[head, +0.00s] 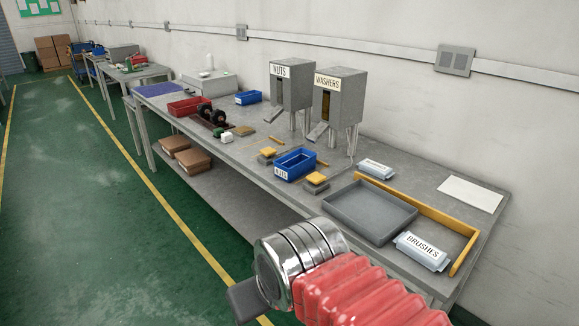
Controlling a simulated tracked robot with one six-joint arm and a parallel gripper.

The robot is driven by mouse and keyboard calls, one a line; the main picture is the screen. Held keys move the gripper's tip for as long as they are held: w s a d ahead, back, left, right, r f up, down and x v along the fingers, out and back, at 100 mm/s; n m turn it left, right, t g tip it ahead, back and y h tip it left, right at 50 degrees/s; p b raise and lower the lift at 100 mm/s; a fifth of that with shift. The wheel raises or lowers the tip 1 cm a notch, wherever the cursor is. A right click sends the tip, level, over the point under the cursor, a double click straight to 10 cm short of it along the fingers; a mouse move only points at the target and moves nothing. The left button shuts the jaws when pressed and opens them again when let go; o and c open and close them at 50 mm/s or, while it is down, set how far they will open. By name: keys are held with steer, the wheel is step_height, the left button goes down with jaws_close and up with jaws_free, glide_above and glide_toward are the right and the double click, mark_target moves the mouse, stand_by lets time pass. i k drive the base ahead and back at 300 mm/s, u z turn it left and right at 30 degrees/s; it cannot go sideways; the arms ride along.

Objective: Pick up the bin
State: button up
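A blue open bin labelled NUTS (281,173) stands upright on the grey workbench (345,193), between two yellow-topped blocks. It looks empty. A smaller blue bin (248,98) and a red bin (190,106) stand further back on the same bench. My arm, with red bellows and a metal collar, reaches in from the bottom right, in front of the bench edge. A dark grey part at its end, probably my gripper (247,299), shows at the lower left of the collar. It is apart from every bin. Its fingertips cannot be made out.
NUTS (291,86) and WASHERS (339,96) dispensers stand behind the blue bin. Brown boxes (193,160) sit on the lower shelf. Green floor at left is clear.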

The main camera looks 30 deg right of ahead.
mark_target(291, 166)
steer(key=i, duration=1.4)
steer(key=u, duration=1.15)
